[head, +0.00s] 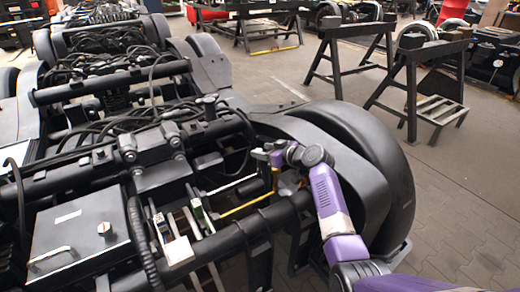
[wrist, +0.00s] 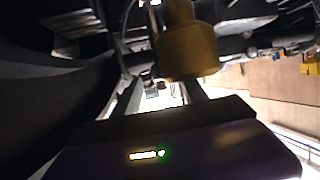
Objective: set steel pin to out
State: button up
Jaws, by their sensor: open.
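I cannot pick out the steel pin with certainty in either view. My gripper (head: 268,160) is at the end of the purple arm, over the right side of the black bogie frame (head: 270,218) and beside the large black rounded cover. In the wrist view my gripper (wrist: 160,92) shows two fingers standing apart, with nothing seen held between them. A brass-yellow cylinder (wrist: 188,50) hangs close by the right finger and covers part of it; I cannot tell whether they touch. A thin pale rod (head: 232,186) and a yellow rod (head: 245,205) lie left of my gripper.
A grey box with a silver handle (head: 82,238) stands at the front left. Cables and dark tubes crowd the bogie. The black rounded cover (head: 375,165) is close on the arm's right. Black trestles (head: 405,80) stand behind; paved floor (head: 460,200) is free at right.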

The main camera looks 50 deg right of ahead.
jog(key=shift+p+v, duration=0.4)
jog(key=shift+v, duration=2.35)
jog(key=shift+d, duration=0.1)
